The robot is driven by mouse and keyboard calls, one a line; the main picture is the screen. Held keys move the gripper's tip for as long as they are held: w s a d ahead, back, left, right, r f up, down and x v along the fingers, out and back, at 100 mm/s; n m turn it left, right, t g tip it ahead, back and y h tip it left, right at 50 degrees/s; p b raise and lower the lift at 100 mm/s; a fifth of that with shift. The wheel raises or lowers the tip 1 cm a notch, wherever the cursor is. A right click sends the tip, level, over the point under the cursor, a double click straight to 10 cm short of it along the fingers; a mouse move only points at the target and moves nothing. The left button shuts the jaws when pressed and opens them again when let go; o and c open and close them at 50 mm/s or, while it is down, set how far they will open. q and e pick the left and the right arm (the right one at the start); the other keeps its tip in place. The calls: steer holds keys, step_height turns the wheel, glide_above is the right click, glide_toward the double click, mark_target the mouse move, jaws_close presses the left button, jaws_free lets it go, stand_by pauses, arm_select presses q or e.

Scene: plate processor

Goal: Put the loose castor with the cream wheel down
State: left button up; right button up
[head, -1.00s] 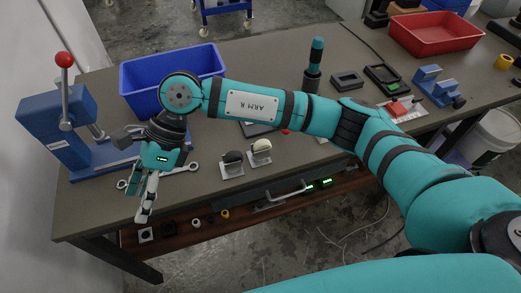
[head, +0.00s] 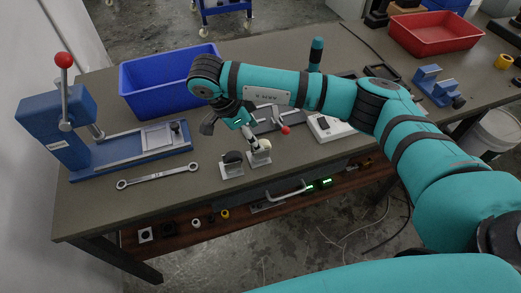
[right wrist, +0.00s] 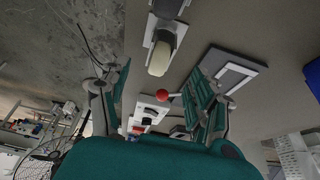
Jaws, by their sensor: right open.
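The loose castor with the cream wheel (head: 265,145) stands on the table beside a castor with a dark wheel (head: 232,157). In the right wrist view the cream wheel (right wrist: 161,53) is just beyond the fingertips, with the dark wheel (right wrist: 168,7) behind it. My right gripper (head: 253,138) is open and points down over the cream castor, hiding part of it. Its two teal fingers (right wrist: 162,78) are spread in the right wrist view with no castor held between them. I cannot tell whether a finger touches the castor. My left gripper is not in view.
A blue press (head: 60,130) with a red-knobbed lever stands at the left. A spanner (head: 158,176) lies in front of it. A blue bin (head: 150,98) is behind. A red-knobbed clamp (head: 285,130) is close right of my gripper. A red tray (head: 435,48) is far right.

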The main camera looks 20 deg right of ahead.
mark_target(256, 160)
steer(key=shift+a+p+x, duration=0.1)
steer(key=shift+p+x, duration=0.25)
steer(key=shift+x, duration=1.45)
steer(key=shift+a+p+x, duration=0.15)
steer(key=shift+p+x, duration=0.2)
steer(key=shift+x, duration=1.45)
steer(key=shift+s+f, duration=0.1)
steer(key=shift+c, duration=0.4)
jaws_close()
